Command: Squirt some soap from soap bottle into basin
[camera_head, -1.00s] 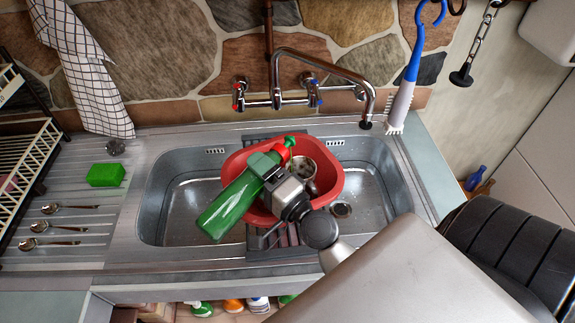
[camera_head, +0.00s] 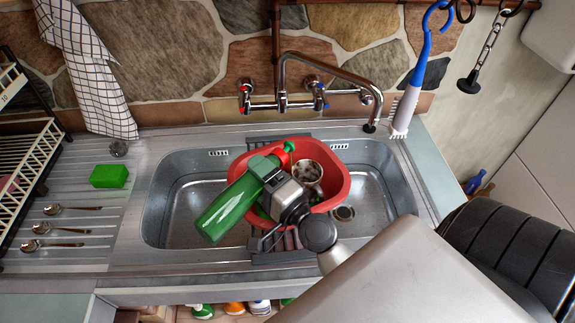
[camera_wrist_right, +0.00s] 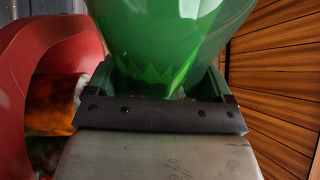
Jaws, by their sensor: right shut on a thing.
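The green soap bottle (camera_head: 228,207) is held tilted over the sink in the head view. Its wide end points to the lower left and its green nozzle (camera_head: 289,147) to the upper right, over the red basin (camera_head: 338,190). The basin sits in the metal sink and holds a metal cup (camera_head: 308,172). My right gripper (camera_head: 266,171) is shut on the bottle, above the basin's left part. The right wrist view shows the bottle (camera_wrist_right: 180,40) close up between the fingers (camera_wrist_right: 160,112), with the basin (camera_wrist_right: 40,60) at left. My left gripper is out of view.
A faucet (camera_head: 335,72) arches behind the sink (camera_head: 185,205). A green sponge (camera_head: 109,176) and several spoons (camera_head: 58,228) lie on the drainboard at left, beside a dish rack (camera_head: 25,150). A blue-and-white brush (camera_head: 410,85) hangs at the back right.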

